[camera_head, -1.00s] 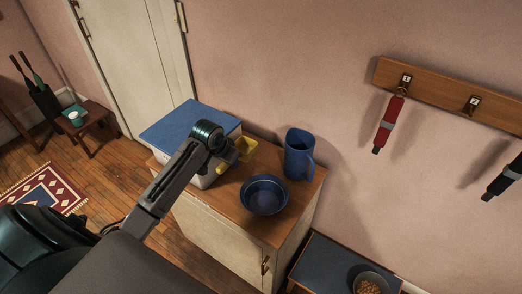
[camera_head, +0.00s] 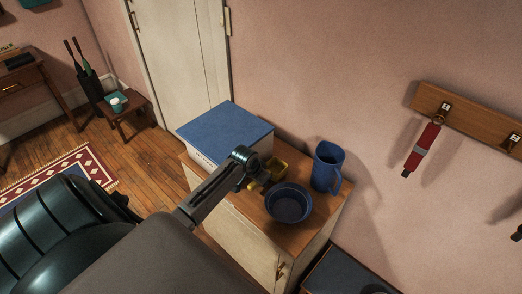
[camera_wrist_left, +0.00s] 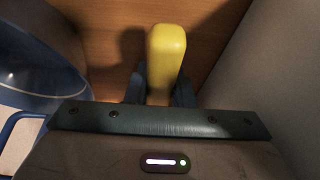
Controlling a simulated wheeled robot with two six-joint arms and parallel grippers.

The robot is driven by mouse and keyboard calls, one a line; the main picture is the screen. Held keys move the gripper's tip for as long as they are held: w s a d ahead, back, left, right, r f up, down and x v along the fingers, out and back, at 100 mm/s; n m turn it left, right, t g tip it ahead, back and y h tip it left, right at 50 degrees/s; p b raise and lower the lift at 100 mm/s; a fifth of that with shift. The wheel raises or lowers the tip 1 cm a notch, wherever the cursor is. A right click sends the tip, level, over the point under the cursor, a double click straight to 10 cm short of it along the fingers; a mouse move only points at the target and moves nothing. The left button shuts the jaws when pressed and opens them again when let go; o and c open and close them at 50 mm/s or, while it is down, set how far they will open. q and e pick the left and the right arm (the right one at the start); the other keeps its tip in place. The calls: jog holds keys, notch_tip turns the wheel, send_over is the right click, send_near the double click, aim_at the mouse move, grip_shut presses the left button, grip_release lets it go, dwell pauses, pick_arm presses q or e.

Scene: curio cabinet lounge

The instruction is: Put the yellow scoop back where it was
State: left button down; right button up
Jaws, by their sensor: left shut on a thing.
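The yellow scoop (camera_head: 279,168) is over the wooden cabinet top, between the white box with a blue lid (camera_head: 226,130) and the dark blue bowl (camera_head: 288,204). My left gripper (camera_head: 262,181) is shut on its handle. In the left wrist view the yellow handle (camera_wrist_left: 166,52) stands between the fingers of my left gripper (camera_wrist_left: 162,90), with the wooden top behind it. I cannot tell whether the scoop touches the top. The gripper partly hides it in the head view. My right gripper is not in view.
A blue jug (camera_head: 327,167) stands behind and right of the bowl. Wall hooks hold a red strap-like item (camera_head: 422,150).

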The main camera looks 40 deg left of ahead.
pick_arm(q)
jog(key=c, duration=1.7)
grip_release()
jog(key=shift+f, duration=0.15)
jog(key=o, duration=0.4)
jog(key=shift+o, duration=0.2)
jog(key=b+v, duration=0.1)
jog(key=v, duration=1.1)
jog(key=shift+w+r+b, duration=0.1)
jog(key=shift+r+b, duration=0.15)
jog(key=shift+b, duration=0.1)
